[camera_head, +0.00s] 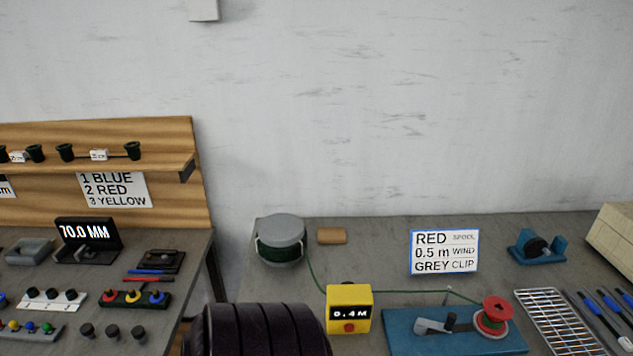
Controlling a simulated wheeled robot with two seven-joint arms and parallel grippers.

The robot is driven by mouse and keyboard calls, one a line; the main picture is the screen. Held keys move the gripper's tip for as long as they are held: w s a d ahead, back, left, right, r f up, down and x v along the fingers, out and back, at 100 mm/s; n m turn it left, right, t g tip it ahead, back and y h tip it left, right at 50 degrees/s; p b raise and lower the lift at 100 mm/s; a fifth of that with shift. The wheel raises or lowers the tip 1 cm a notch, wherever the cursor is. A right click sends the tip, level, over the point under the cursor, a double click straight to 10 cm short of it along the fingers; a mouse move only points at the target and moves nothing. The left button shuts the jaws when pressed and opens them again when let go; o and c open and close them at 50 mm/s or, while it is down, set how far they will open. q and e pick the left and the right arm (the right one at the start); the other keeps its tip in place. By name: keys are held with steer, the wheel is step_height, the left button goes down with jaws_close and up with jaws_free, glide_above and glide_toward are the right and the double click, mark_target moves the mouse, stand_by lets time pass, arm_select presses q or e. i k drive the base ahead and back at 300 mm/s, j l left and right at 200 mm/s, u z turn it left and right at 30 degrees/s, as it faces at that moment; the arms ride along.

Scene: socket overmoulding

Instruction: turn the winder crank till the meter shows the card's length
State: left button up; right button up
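The winder has a blue base (400,342) at the bottom right, with a grey crank (430,327) that carries a black knob. A red spool (495,312) stands at the right end of the base. The yellow meter (349,296) left of the winder reads 0.4M. The card (444,251) behind the winder reads RED SPOOL, 0.5 m WIND, GREY CLIP. A green cable (400,291) runs from the grey drum (281,229) by the meter to the spool. Neither of my grippers shows, and nothing is seen touching the crank.
A dark ribbed shape, apparently my arm, covers the bottom middle, left of the meter. A wire rack (560,320) and blue-handled tools lie right of the winder. A blue holder (536,248) stands behind the rack. A wooden block (332,235) lies beside the drum.

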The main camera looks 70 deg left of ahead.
mark_target(421, 326)
steer(key=u, duration=1.95)
steer(key=k+j, duration=0.05)
